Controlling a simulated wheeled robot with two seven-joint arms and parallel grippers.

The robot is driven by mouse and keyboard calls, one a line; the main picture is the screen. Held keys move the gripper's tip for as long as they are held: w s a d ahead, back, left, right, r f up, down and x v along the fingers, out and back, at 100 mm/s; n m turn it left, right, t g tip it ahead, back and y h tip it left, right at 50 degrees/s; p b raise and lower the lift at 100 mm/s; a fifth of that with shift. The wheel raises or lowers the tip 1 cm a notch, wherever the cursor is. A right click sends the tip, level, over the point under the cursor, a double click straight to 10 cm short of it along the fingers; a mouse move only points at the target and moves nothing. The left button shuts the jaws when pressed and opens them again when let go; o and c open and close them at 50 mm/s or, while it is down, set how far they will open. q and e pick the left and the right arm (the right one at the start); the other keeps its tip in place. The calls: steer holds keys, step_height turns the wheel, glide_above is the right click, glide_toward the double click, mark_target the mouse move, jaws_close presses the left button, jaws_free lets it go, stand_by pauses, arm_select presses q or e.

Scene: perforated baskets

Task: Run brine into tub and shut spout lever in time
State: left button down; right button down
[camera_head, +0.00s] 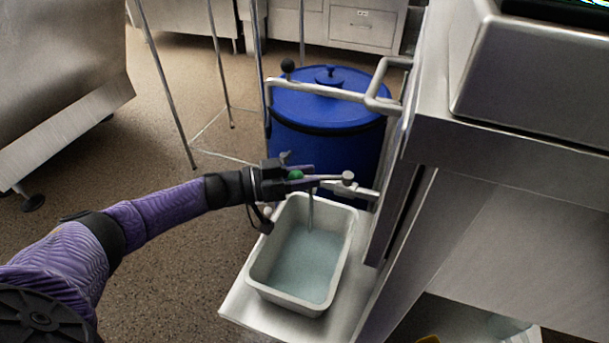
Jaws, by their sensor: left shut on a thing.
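A pale rectangular tub (257,284) stands on a metal shelf and holds pale blue-grey brine (304,263) well below its rim. A metal spout (362,190) comes from the right above the tub's far end. A thin grey upright strand (310,210) hangs from it towards the brine; I cannot tell if it is pipe or running liquid. My left gripper (290,174) is over the tub's far left corner, shut on the spout lever, whose green end (295,175) shows between the dark fingers. The rest of the lever is mostly hidden. My right gripper is out of view.
A lidded blue barrel (325,147) stands behind the tub, with a pale metal rail (325,90) crossing over it. The metal shelf (245,312) runs along a steel counter (480,155) at right. The floor at left is open.

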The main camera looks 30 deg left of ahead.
arm_select(q)
steer(key=shift+c, duration=1.3)
jaws_free()
steer(key=shift+d, duration=0.1)
steer(key=p+v, duration=0.2)
steer(key=v, duration=0.8)
